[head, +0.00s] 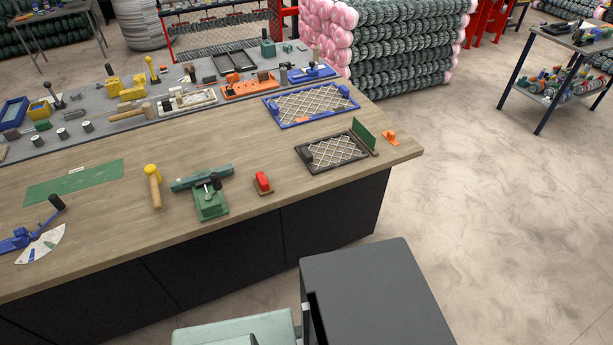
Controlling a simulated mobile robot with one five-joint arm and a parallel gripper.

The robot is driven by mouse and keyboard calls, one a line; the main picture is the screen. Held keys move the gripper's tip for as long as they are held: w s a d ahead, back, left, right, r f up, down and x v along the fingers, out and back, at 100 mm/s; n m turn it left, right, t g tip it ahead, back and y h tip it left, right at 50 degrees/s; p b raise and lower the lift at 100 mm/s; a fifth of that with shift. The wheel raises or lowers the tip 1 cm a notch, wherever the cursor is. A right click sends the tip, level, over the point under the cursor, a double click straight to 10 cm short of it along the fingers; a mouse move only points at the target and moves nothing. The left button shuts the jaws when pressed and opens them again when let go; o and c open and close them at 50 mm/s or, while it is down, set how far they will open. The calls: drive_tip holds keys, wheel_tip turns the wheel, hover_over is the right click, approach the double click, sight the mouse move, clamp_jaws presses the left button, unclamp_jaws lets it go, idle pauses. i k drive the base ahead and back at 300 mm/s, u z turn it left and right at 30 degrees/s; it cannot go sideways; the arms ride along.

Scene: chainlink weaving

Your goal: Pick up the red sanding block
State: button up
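The red sanding block (263,181) sits near the front edge of the wooden workbench (330,195). It has a red upper part on a brownish base and stands apart from its neighbours. It lies between a green vise-like tool (209,203) on its left and a black frame with wire mesh (337,150) on its right. My gripper is not in view, so I cannot see whether it is open or shut.
A yellow-headed mallet (153,186) lies left of the green tool. A blue mesh frame (311,104) and an orange piece (390,138) lie farther right. Several tools crowd the grey strip behind. Parts of my own body fill the bottom.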

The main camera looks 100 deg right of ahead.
sight(262, 183)
drive_tip(key=k, duration=0.5)
drive_tip(key=z, duration=0.9)
drive_tip(key=i, duration=0.5)
